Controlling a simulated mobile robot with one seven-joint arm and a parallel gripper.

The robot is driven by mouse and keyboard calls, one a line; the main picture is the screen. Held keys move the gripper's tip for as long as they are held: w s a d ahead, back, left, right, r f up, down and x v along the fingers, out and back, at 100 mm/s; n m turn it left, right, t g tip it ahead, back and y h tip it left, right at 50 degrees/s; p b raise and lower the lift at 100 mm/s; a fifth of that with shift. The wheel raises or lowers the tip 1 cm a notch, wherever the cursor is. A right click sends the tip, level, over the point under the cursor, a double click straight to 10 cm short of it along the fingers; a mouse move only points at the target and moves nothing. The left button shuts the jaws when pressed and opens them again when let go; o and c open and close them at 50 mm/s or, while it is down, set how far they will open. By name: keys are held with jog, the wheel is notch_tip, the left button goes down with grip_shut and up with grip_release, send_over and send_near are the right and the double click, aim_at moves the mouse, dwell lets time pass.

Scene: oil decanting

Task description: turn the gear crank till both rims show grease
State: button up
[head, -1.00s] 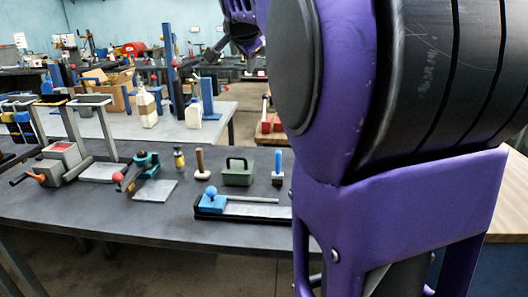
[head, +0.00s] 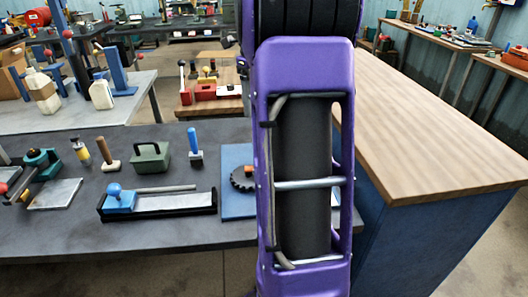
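A dark toothed gear (head: 242,179) sits on a blue base plate (head: 232,207) near the right end of the dark grey table. A small orange part shows beside the gear. My purple arm stands in front of it and hides the right part of this device, so I cannot see a whole crank or both rims. No grease can be made out. My gripper is out of the picture.
On the dark table (head: 130,236) stand a blue-knobbed black slide (head: 170,204), a green box with a handle (head: 150,160), a blue-handled tool (head: 194,146) and a wooden-handled tool (head: 108,154). A wood-topped blue counter (head: 440,140) stands close on the right.

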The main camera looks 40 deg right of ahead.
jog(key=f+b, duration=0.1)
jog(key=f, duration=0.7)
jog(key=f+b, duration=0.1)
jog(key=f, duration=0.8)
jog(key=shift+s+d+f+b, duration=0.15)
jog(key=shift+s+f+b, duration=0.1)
jog(key=shift+b, duration=0.1)
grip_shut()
